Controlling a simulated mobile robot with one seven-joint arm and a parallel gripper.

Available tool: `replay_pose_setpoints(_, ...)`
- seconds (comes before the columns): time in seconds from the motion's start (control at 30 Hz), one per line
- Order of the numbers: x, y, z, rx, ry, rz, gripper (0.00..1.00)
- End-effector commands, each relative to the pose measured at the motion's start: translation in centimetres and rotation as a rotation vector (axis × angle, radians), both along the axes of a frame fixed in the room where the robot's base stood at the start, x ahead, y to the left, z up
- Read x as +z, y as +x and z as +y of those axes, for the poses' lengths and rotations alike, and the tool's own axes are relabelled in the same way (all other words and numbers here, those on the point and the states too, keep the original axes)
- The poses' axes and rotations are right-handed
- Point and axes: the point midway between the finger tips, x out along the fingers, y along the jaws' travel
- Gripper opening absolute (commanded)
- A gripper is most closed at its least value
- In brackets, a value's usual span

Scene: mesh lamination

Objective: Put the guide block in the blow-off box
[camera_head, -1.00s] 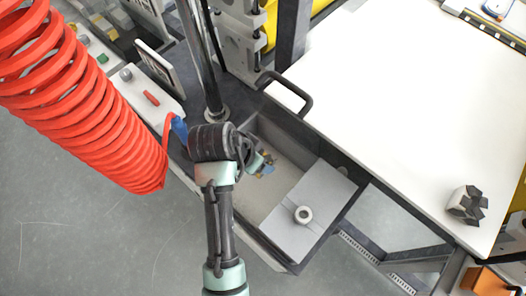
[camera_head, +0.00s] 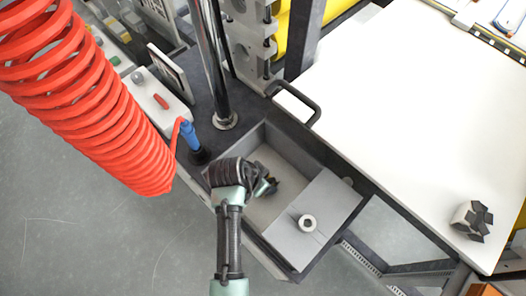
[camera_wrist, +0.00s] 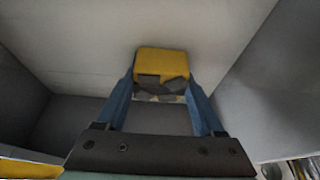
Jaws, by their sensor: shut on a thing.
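The blow-off box is a grey, open-topped box (camera_head: 263,137) in the middle of the head view. A flat grey cover with a round knob lies over its near right part. My gripper (camera_head: 268,188) reaches into the open part from the left, mostly hidden behind my wrist. In the wrist view, the blue fingers (camera_wrist: 160,92) are shut on a yellow block with dark grey pieces (camera_wrist: 161,62), which I take as the guide block. Pale box walls surround it; whether it touches the floor I cannot tell.
A red coiled hose (camera_head: 90,100) hangs at the left, by a blue nozzle (camera_head: 190,135). A chrome post (camera_head: 213,65) and black handle (camera_head: 296,98) stand behind the box. A white table (camera_head: 400,120) at the right carries a grey block with black pieces (camera_head: 470,220).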

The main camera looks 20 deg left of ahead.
Motion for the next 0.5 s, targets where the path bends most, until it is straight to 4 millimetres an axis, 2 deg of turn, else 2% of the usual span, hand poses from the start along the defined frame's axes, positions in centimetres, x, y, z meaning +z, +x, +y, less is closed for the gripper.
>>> replay_pose_setpoints(0.03, -0.14, 0.01, -0.01, 0.0, 0.0, 0.0, 0.73)
replay_pose_setpoints(0.17, -0.08, 0.01, -0.01, 0.0, 0.0, 0.0, 0.96)
replay_pose_setpoints(0.2, -0.08, 0.01, -0.01, 0.0, 0.0, 0.0, 0.99)
replay_pose_setpoints(0.5, 0.2, 0.01, 0.01, 0.0, 0.0, 0.0, 0.99)
